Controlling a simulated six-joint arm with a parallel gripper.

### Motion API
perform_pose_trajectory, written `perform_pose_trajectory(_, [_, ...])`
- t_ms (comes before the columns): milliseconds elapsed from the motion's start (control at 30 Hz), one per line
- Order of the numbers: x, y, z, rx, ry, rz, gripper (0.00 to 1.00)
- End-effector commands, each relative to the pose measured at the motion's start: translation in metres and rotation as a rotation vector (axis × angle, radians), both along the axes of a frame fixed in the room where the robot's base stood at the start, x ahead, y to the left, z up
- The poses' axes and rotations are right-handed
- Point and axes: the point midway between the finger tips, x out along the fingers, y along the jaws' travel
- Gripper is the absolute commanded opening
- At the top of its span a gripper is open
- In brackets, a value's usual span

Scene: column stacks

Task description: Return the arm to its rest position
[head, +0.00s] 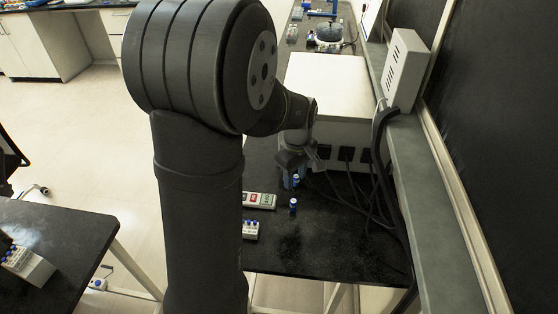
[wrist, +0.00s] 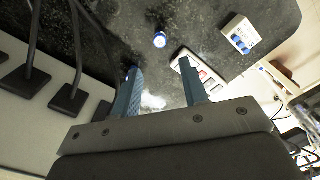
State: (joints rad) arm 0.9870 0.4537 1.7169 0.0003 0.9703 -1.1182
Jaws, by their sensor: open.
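My gripper (head: 292,178) is over the dark bench in the head view, just in front of the white instrument box. In the wrist view its two blue-grey fingers (wrist: 159,65) are spread apart, and I see nothing clamped between them.
The white instrument box (head: 335,85) stands behind my gripper, with black plugs and cables (head: 372,190) to its right. A white device with coloured keys (head: 259,200) and a small rack of blue-capped vials (head: 250,229) lie to the left. The bench front is clear.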

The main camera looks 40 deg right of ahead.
Motion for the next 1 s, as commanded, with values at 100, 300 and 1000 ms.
perform_pose_trajectory(100, [0.000,0.000,-0.008,0.003,0.002,0.000,0.40])
perform_pose_trajectory(300, [0.000,0.001,-0.039,0.006,0.004,0.000,0.40])
perform_pose_trajectory(1000, [0.000,0.000,-0.099,-0.001,0.000,0.000,0.40])
